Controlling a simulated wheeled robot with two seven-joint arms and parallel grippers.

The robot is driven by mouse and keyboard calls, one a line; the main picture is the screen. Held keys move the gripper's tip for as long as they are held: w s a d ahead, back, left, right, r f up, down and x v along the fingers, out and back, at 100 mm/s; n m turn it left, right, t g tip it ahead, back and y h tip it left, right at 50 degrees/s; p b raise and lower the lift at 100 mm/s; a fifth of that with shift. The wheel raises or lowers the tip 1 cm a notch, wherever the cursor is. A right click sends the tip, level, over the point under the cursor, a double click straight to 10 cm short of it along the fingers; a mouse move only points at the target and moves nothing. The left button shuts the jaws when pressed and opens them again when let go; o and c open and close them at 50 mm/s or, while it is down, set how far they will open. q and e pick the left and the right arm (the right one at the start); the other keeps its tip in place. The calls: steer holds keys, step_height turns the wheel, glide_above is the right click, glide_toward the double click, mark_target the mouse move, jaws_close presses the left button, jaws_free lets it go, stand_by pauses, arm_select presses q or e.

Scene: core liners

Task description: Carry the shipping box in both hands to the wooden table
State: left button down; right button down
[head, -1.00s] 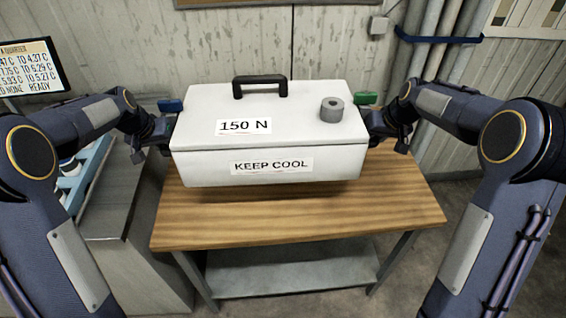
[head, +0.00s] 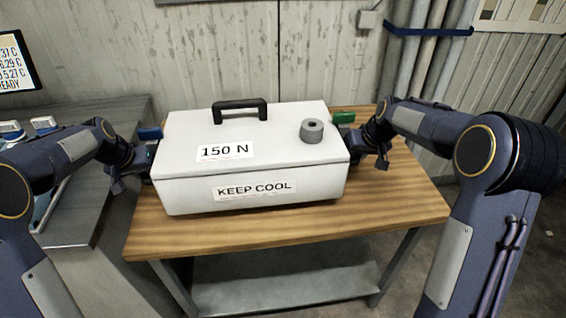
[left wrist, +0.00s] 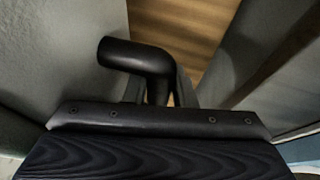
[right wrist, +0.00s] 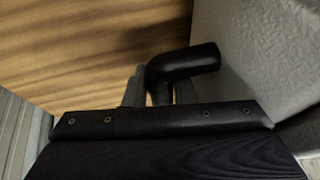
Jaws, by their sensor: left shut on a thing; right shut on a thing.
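The white shipping box (head: 290,185) has "150 N" and "KEEP COOL" labels, a black top handle (head: 240,105) and a grey ring-shaped object (head: 311,131) on its lid. It is level over the wooden table (head: 400,215), very low or resting on it; I cannot tell which. My left gripper (head: 146,160) is shut on the box's left side handle, a black bar in the left wrist view (left wrist: 135,56). My right gripper (head: 352,145) is shut on the right side handle, which shows in the right wrist view (right wrist: 185,65).
A grey bench (head: 85,215) with blue-and-white items stands left of the table, with a display screen (head: 15,62) behind. A corrugated wall and pipes (head: 415,60) are at the back. Bare tabletop shows in front of and right of the box.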

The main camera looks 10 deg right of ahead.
arm_select(q)
steer(key=shift+w+r, duration=0.15)
steer(key=shift+r, duration=0.1)
arm_select(e)
steer(key=shift+w+a+r, duration=0.1)
steer(key=shift+r, duration=0.05)
